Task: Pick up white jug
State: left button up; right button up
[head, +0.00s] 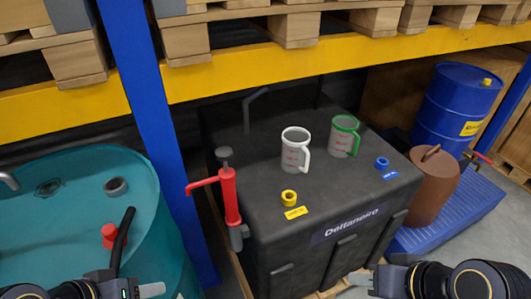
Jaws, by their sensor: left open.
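The white jug (294,152) stands upright on top of a black tank (240,150). It has a white rim, a white handle on its right side and red markings on a greyish body. A similar jug with a green rim and handle (342,137) stands to its right, a little further back. My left gripper (150,290) is open at the bottom left edge, far from the jug. My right gripper (362,283) is at the bottom edge, in front of the tank and well below the jug; its fingers are too small to read.
A red hand pump (229,196) rises at the tank's left front. Yellow (289,196) and blue (382,163) rings lie on the tank top. A blue post (150,110) and yellow beam (240,72) frame it. A teal drum (80,215) stands left, a brown can (434,190) right.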

aim_at(294, 153)
jog(key=i+l, duration=0.15)
jog(key=l, duration=0.15)
jog(key=i+l, duration=0.1)
jog(key=l, duration=0.25)
jog(key=i+l, duration=0.15)
jog(key=l, duration=0.15)
jog(key=i+l+u, duration=0.1)
jog(key=l, duration=0.25)
jog(key=i+l, duration=0.15)
jog(key=l, duration=0.15)
jog(key=l+u, duration=0.1)
jog(key=u, duration=1.7)
